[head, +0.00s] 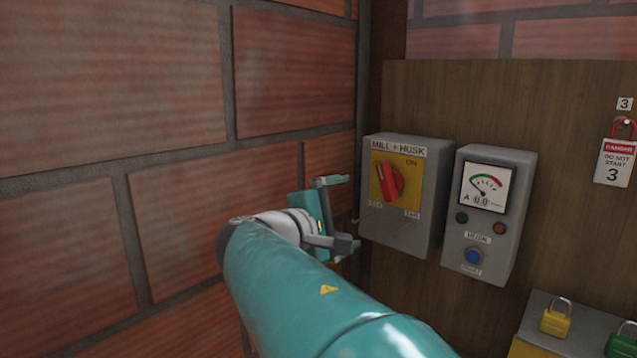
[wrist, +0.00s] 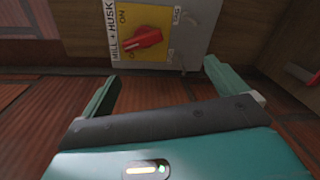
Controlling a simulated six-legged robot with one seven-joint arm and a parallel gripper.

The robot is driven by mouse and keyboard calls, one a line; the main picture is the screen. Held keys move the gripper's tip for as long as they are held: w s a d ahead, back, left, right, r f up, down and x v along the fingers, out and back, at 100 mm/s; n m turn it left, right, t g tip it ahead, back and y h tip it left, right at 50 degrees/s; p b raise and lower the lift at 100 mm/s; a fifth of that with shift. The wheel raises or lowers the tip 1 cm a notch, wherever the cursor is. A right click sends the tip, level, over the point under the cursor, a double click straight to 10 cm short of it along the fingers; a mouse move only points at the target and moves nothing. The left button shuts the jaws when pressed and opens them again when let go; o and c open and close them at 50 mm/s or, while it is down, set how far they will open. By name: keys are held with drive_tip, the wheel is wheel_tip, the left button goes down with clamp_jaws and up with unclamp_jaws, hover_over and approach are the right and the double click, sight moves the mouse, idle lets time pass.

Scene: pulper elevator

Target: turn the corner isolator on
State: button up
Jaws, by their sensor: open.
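The corner isolator is a grey box (head: 436,178) labelled MILL + HUSK, mounted on the wooden panel beside the brick corner. Its red rotary handle (head: 387,181) sits on a yellow plate (head: 411,166); it points to the upper left, while the ON mark is at the upper right. The handle also shows in the wrist view (wrist: 146,38), near the top, beyond my fingers. My gripper (head: 351,212) is open and empty, just left of the box in the head view. In the wrist view my gripper (wrist: 158,82) has its fingers apart, short of the handle, with nothing between them.
A grey meter box (head: 518,180) with a dial, small lamps and a blue button stands right of the isolator. A danger tag (head: 614,163) hangs from a red padlock. Yellow (head: 555,319) and green (head: 621,341) padlocks are at lower right. The brick wall (head: 180,150) is close on the left.

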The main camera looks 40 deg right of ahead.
sight(384, 183)
drive_tip(key=shift+h, duration=0.6)
drive_tip(key=d, duration=0.5)
drive_tip(key=w+d+r, duration=0.1)
drive_tip(key=d, duration=0.4)
drive_tip(key=d+r, duration=0.1)
drive_tip(key=d, duration=0.4)
drive_tip(key=shift+w+r, duration=0.1)
drive_tip(key=shift+w, duration=0.25)
drive_tip(key=c, duration=1)
